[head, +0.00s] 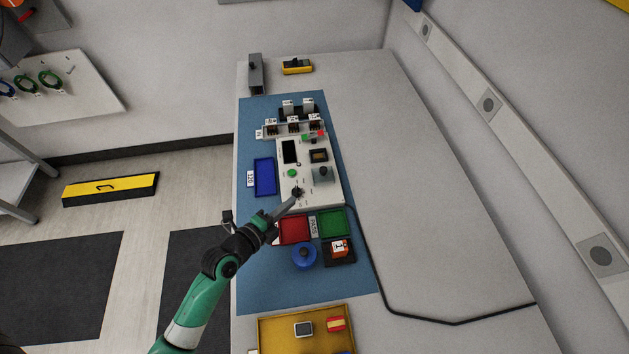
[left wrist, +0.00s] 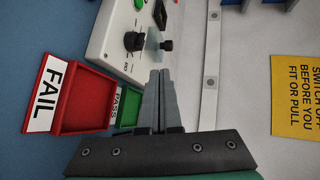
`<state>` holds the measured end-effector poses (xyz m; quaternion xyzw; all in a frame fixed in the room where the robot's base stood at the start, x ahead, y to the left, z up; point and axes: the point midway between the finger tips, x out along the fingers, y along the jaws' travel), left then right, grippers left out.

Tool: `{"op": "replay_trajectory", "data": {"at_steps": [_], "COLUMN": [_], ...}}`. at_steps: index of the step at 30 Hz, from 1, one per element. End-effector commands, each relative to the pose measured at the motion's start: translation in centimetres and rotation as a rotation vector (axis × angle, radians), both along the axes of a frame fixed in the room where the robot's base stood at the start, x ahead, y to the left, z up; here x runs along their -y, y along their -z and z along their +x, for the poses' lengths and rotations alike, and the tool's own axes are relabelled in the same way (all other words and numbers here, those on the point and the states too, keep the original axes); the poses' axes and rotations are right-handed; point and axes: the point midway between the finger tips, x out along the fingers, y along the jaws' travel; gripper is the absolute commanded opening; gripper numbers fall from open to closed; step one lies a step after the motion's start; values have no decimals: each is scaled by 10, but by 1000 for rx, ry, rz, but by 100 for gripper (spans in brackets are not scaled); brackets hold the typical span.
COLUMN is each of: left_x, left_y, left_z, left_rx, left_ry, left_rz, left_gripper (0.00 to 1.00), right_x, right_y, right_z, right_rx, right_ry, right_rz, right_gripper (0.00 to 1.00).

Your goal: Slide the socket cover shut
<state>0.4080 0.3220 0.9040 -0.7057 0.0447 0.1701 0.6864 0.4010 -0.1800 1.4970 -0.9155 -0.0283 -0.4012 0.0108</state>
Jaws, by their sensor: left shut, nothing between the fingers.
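The white test panel (head: 307,190) lies on the blue mat. A translucent grey-green cover with a small knob (head: 323,174) sits on its right part. A dark square socket (head: 319,155) shows uncovered just beyond it. In the left wrist view the black cover knob (left wrist: 166,45) stands beyond my fingertips, beside a black dial (left wrist: 133,41). My left gripper (head: 295,200) is shut and empty over the panel's near edge, by the dial; it also shows in the left wrist view (left wrist: 158,74). I cannot tell whether it touches anything. My right gripper is out of view.
A red FAIL tray (head: 294,230) and a green PASS tray (head: 330,222) lie at the panel's near end. A blue round object (head: 304,256) and a yellow tray (head: 278,335) are nearer. A blue tray (head: 265,177) lies left.

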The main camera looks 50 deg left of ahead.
Motion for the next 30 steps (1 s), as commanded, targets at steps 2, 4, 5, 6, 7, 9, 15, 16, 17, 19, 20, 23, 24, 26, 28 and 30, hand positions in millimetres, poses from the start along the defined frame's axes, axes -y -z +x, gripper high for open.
{"op": "replay_trajectory", "data": {"at_steps": [2,4,5,6,7,9,15,16,17,19,20,23,24,26,28,30], "left_x": [-2,-4,-5,-7,-8,-11,-17,-18,-19,-20,-21,-21,-21,-21,-21,-21], "left_y": [4,9,11,14,16,21,25,26,26,26,26,25,25,25,25,25], "left_z": [14,27,34,43,49,63,100,104,108,115,117,120,121,121,121,121], "left_rx": [2,1,3,3,2,3,3,2,3,2,1,1,1,1,1,1], "left_ry": [2,2,3,3,3,2,2,1,1,1,1,1,1,1,1,1], "left_rz": [1,1,2,1,0,1,1,1,1,1,1,0,0,0,0,0], "left_gripper": [0,0,0,0,0,0,0,0,0,0,0,0,0,0,0,0], "right_x": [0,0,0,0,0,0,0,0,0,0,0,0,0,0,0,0], "right_y": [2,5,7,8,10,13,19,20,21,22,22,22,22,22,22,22], "right_z": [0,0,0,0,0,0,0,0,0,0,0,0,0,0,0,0], "right_rx": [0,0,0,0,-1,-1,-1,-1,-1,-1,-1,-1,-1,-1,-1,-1], "right_ry": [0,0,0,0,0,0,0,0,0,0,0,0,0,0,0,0], "right_rz": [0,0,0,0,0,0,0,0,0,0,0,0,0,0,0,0], "right_gripper": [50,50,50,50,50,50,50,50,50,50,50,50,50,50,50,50]}}
